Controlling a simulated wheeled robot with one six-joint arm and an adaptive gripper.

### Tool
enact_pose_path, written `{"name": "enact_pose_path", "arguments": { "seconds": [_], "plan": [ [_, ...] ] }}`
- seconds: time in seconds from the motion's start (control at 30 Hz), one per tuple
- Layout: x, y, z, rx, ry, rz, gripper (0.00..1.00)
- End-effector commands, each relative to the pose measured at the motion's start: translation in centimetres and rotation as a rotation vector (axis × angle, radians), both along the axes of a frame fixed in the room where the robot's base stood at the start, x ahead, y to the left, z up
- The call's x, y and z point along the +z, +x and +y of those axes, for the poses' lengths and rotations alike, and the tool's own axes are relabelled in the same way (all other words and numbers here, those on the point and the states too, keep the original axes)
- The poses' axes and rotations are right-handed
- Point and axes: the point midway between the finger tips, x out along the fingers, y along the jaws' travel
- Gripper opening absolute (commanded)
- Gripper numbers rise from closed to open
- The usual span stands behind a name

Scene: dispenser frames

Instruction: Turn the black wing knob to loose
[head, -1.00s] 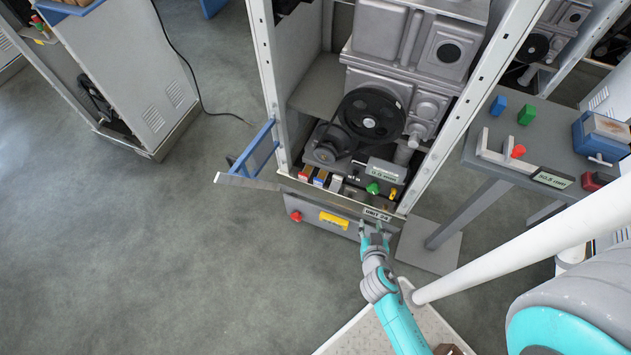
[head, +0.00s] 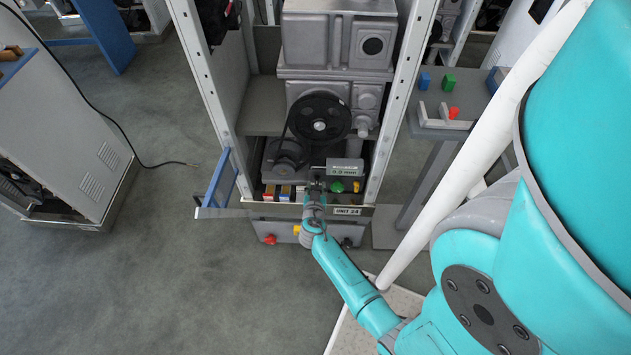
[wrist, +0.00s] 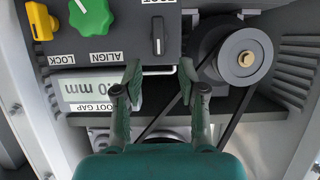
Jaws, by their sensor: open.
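The black wing knob (wrist: 158,36) sits on a dark panel (wrist: 130,18) in the wrist view, its wing pointing up and down the picture. A label, partly cut off, stands beside it. My gripper (wrist: 160,76) is open and empty, its fingertips just below the knob in the picture and apart from it. In the head view my gripper (head: 314,188) is at the cabinet's lower shelf, left of the green knob (head: 338,187). The black knob cannot be made out there. The green knob (wrist: 92,16) also shows in the wrist view.
A yellow knob (wrist: 40,22) stands near the green one. A display marked in mm (wrist: 86,93) lies close to my left finger. A pulley with a belt (wrist: 240,55) is right of my gripper. A blue-framed flap (head: 217,180) stands open at the cabinet's left.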

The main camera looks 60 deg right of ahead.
Motion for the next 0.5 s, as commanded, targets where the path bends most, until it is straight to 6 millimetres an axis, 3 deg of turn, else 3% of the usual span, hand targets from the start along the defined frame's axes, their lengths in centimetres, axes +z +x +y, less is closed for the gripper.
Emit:
{"name": "enact_pose_path", "arguments": {
  "seconds": [0.2,0.5],
  "plan": [
    [-1.2,1.1,-2.8,-0.001,0.000,0.000,0.41],
    [-1.7,1.6,-3.9,0.001,0.000,0.000,0.41]
  ]
}}
